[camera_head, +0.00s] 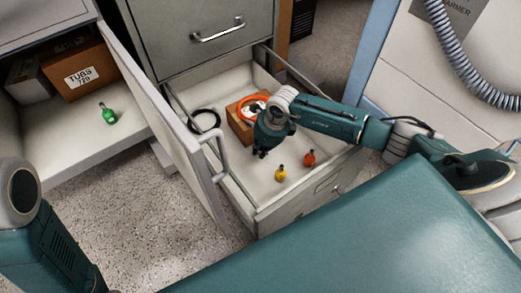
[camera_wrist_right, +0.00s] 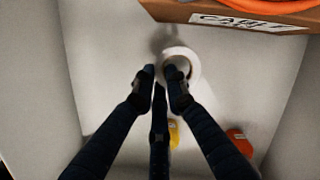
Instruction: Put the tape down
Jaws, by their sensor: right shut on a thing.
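The tape, a white ring-shaped roll (camera_wrist_right: 193,62), shows at the fingertips in the right wrist view. My right gripper (camera_head: 262,153) reaches down into the open drawer (camera_head: 238,190), and its dark fingers (camera_wrist_right: 160,76) are shut on the tape's near left side. The drawer's pale floor lies below the roll; I cannot tell whether the roll touches it. In the head view the tape is hidden by the gripper. My left gripper is out of view.
In the drawer are a cardboard box (camera_head: 237,122) with an orange coil (camera_head: 246,104), a black coil (camera_head: 204,121), a yellow bottle (camera_head: 280,174) and an orange-red bottle (camera_head: 309,158). An open cabinet door (camera_head: 160,125) stands left. A green bottle (camera_head: 108,114) sits in the cabinet.

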